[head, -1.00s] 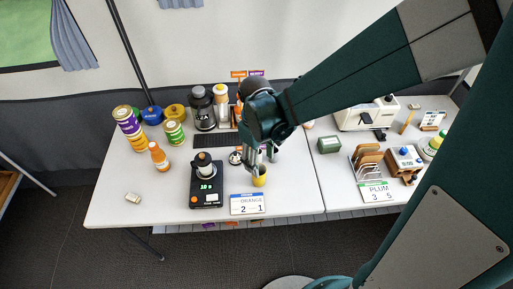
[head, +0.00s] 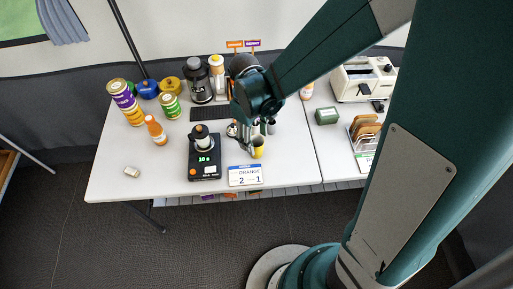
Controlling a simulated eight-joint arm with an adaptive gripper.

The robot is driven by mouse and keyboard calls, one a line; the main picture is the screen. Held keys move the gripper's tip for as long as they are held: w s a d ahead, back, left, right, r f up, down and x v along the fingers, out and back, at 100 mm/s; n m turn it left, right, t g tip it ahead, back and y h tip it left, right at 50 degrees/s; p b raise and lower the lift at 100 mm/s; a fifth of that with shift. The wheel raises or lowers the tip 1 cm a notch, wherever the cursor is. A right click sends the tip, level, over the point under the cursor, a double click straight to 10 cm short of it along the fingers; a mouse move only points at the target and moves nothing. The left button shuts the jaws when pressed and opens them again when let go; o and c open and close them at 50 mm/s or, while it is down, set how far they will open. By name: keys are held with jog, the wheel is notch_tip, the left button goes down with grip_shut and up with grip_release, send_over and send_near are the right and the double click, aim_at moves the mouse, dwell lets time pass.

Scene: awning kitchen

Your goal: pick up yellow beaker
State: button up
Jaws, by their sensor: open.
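My gripper (head: 252,137) is open and points down at the beaker's top. It is small in this view, so I cannot tell whether the fingers are around the beaker or just above or beside it.
A black scale (head: 205,168) with a jar is to the left. A dark grinder-like pot (head: 200,80) and cans (head: 170,106) stand behind. A green box (head: 327,115) is to the right.

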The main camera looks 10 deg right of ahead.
jog(key=shift+f, duration=0.7)
jog(key=shift+s+f, duration=0.1)
jog(key=shift+s+d+f+b, duration=0.15)
jog(key=shift+f+b, duration=0.35)
jog(key=shift+f, duration=0.75)
jog(key=shift+s+d+f+b, duration=0.1)
jog(key=shift+f+b, duration=0.4)
jog(key=shift+f, duration=0.7)
jog(key=shift+c, duration=0.2)
jog(key=c, duration=1)
